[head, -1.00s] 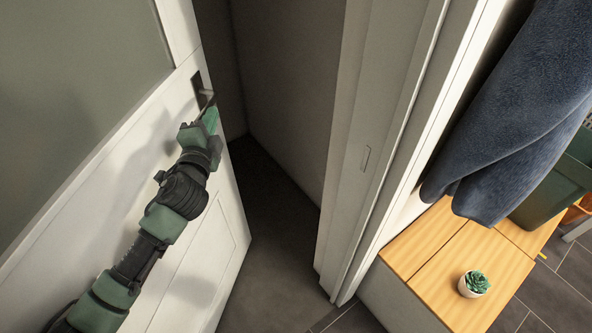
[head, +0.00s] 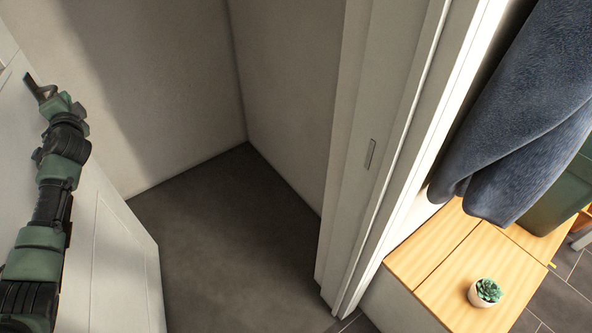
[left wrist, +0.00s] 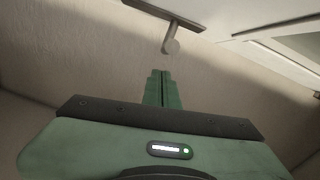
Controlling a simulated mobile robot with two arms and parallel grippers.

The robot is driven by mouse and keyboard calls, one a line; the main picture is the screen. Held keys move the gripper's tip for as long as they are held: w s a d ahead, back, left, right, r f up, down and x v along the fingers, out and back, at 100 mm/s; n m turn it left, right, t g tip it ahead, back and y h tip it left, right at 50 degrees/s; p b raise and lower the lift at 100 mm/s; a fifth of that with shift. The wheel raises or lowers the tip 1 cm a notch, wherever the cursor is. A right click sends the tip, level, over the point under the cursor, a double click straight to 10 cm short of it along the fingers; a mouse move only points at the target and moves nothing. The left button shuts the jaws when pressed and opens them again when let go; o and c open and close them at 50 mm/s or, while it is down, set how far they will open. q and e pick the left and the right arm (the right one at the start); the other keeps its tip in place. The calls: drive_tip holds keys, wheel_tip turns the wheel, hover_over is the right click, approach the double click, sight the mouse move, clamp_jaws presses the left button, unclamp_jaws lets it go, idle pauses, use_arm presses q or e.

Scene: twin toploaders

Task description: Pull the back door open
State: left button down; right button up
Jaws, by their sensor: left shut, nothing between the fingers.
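The back door (head: 85,235) is white and stands open at the left of the head view, swung well away from the white frame (head: 362,165). Its dark lever handle (head: 42,90) is near the door's free edge. In the left wrist view the handle (left wrist: 172,44) is just ahead of the fingertips, with a gap between. My left gripper (head: 62,106) is shut and empty by the handle; its green fingers also show in the left wrist view (left wrist: 161,88). In the head view I cannot tell whether it touches the handle. My right gripper is not in view.
The doorway opens on a bare dark floor (head: 215,215) with plain walls behind. Right of the frame is a wooden bench (head: 440,262) with a small potted succulent (head: 485,292).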

use_arm(q)
drive_tip(key=shift+s+a+n+g+y, duration=0.15)
drive_tip(key=shift+a+n+y, duration=0.05)
drive_tip(key=shift+a, duration=0.8)
drive_tip(key=shift+s+a+n+g+y, duration=0.15)
drive_tip(key=shift+a+n+y, duration=0.05)
drive_tip(key=shift+a, duration=0.75)
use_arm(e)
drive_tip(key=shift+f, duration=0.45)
use_arm(q)
drive_tip(key=shift+w+d, duration=0.1)
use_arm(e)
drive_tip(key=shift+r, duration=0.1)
